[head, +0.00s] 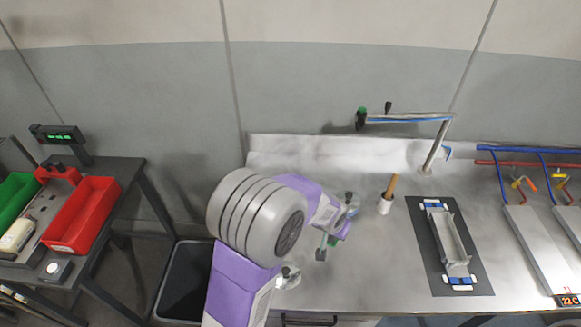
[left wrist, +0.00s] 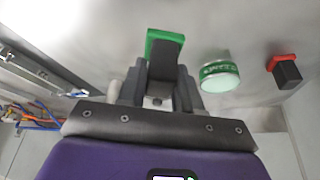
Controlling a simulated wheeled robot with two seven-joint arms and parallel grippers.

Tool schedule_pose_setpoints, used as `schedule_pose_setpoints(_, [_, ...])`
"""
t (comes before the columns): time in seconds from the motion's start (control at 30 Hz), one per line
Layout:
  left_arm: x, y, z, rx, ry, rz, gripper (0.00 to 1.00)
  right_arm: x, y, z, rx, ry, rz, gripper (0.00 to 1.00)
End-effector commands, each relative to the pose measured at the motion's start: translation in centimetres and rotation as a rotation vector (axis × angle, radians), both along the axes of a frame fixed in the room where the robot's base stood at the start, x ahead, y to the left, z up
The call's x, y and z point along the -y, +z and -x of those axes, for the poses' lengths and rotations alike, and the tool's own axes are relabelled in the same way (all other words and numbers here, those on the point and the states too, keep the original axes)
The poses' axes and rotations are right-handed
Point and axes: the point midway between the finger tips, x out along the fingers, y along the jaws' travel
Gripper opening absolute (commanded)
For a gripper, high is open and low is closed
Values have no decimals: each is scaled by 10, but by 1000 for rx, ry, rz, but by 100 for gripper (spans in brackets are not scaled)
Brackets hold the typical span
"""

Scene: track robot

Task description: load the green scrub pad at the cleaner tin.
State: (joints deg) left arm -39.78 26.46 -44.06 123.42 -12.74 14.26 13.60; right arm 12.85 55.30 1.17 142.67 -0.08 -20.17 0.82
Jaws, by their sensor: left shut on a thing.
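My left gripper (left wrist: 163,72) is shut on the dark handle block of the green scrub pad (left wrist: 152,36) in the left wrist view. The pad's green edge shows past the block, at the far end of the fingers. In the head view my left gripper (head: 338,222) is over the steel counter, with only a bit of green showing beside it. The cleaner tin (left wrist: 219,76), pale with a green label band, stands right of the fingers in the left wrist view, apart from the pad. I cannot make out the tin in the head view. My right gripper is not in view.
A red pad with a dark handle (left wrist: 285,70) lies right of the tin. A red bin (head: 82,215) stands on the left table.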

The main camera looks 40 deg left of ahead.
Motion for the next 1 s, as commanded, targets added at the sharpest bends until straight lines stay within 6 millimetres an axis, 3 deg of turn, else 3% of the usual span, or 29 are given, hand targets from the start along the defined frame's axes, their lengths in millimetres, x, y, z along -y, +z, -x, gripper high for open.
schedule_pose_setpoints(0.2, [-73,29,-64,3,236,-15,9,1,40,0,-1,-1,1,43])
schedule_pose_setpoints(0.4, [-134,36,-98,0,416,-4,9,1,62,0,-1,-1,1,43])
schedule_pose_setpoints(0.5, [-151,35,-106,1,466,2,9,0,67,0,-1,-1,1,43])
schedule_pose_setpoints(0.77, [-160,26,-110,0,493,7,9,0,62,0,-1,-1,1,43])
schedule_pose_setpoints(1.0, [-160,4,-109,0,491,6,9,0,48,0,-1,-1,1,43])
